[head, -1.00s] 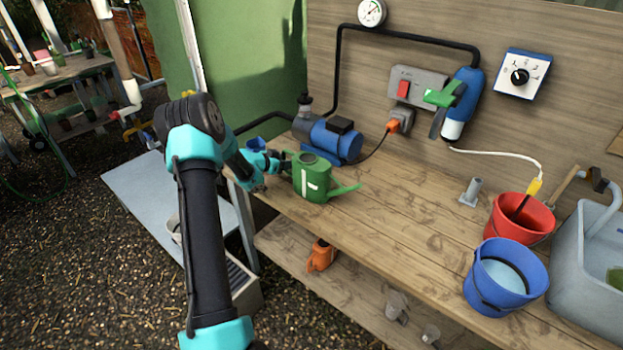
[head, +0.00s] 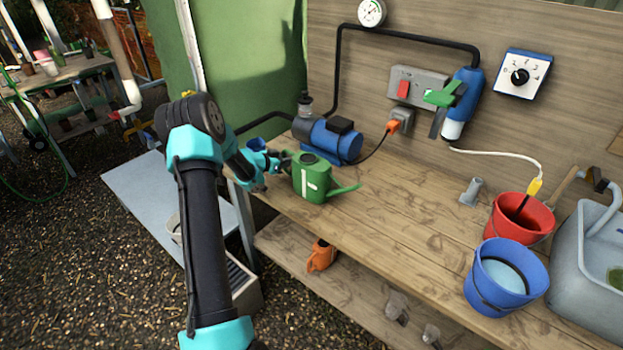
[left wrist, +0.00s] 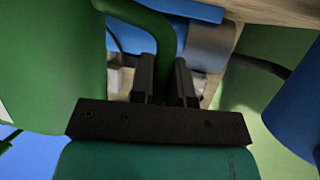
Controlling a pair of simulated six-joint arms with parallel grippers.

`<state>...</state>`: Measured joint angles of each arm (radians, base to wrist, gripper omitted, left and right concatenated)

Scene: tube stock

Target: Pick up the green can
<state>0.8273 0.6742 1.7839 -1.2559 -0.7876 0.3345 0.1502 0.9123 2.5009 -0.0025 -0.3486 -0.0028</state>
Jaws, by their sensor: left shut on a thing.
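The green can (head: 314,180) is a watering can with a white mark, upright on the wooden bench, its spout pointing right. My left gripper (head: 284,164) reaches it from the left, at its handle side. In the left wrist view, the two dark fingers (left wrist: 166,80) are shut on the can's curved green handle (left wrist: 160,30), one on each side. The can's body (left wrist: 40,65) fills the left of that view. The handle is mostly hidden in the head view. My right gripper is not in view.
A blue pump (head: 335,140) stands close behind the can. A red bucket (head: 520,218) and a blue bucket (head: 507,278) stand at the right, by a grey sink (head: 575,270). The bench middle is clear.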

